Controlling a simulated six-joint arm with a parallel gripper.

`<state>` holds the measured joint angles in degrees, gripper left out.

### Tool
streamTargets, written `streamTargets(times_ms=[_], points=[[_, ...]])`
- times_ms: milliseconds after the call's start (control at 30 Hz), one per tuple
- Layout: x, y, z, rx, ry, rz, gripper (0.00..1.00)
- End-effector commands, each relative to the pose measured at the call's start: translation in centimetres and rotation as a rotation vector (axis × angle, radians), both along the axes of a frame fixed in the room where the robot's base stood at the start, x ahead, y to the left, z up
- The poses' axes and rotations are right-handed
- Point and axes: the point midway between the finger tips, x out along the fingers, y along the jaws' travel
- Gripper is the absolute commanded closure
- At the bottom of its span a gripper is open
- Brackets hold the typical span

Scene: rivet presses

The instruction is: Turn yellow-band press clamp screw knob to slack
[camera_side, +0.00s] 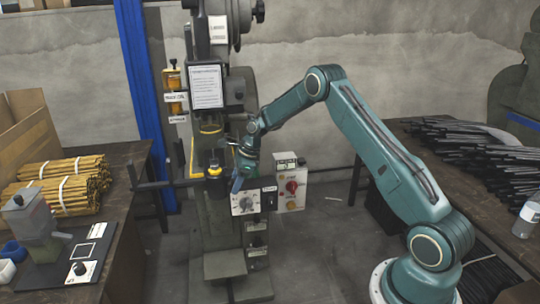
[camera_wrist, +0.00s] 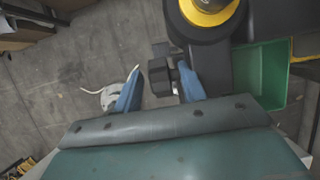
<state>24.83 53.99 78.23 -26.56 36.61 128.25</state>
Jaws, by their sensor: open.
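The press with yellow bands (camera_side: 210,128) stands upright in the middle of the side view. In the wrist view, part of it shows as a black cylinder with a yellow ring (camera_wrist: 207,14) at the top. A black knob-like part (camera_wrist: 161,82), probably the clamp screw knob, sits just below that cylinder. My gripper (camera_wrist: 158,86) is open, its blue fingers on either side of this part. The right finger is close to it, and a gap shows by the left finger. Contact cannot be told. In the side view my gripper (camera_side: 237,184) is at the press's right front, and the knob is not clear.
A dial panel (camera_side: 246,203) and a box with a red knob (camera_side: 292,187) are close to my gripper. A green bin (camera_wrist: 268,78) lies right of the fingers in the wrist view. Benches with yellow rods (camera_side: 68,183) and dark rods (camera_side: 460,145) flank the press.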

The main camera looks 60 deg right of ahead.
Motion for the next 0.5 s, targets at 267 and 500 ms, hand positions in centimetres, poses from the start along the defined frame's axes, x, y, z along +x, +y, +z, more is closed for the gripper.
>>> streamTargets(times_ms=[267, 500], points=[[-0.01, -0.01, 0.04, 0.000, 0.000, 0.000, 1.00], [0.10, 0.07, 0.04, -0.024, 0.022, 0.004, 1.00]])
